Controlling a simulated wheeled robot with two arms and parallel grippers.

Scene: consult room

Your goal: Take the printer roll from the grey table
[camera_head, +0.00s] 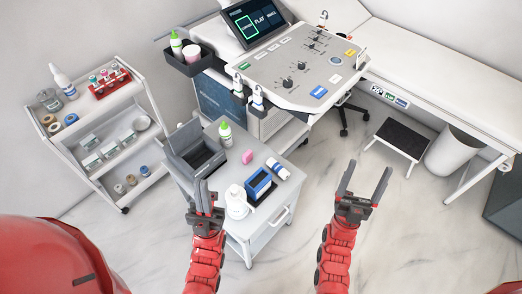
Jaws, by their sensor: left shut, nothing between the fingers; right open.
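The grey table (262,232) stands in front of me, left of centre. A white rounded object (237,204) is near its front edge; I cannot tell surely whether it is the printer roll. A small white cylinder with dark parts (279,169) lies at the table's right side and could also be the roll. My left gripper (203,197) is shut and empty, above the table's front left, just left of the white rounded object. My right gripper (364,183) is open and empty, right of the table over the floor.
A white shelf cart (91,125) stands left. The ultrasound machine (300,70) is behind. Floor at right front is clear.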

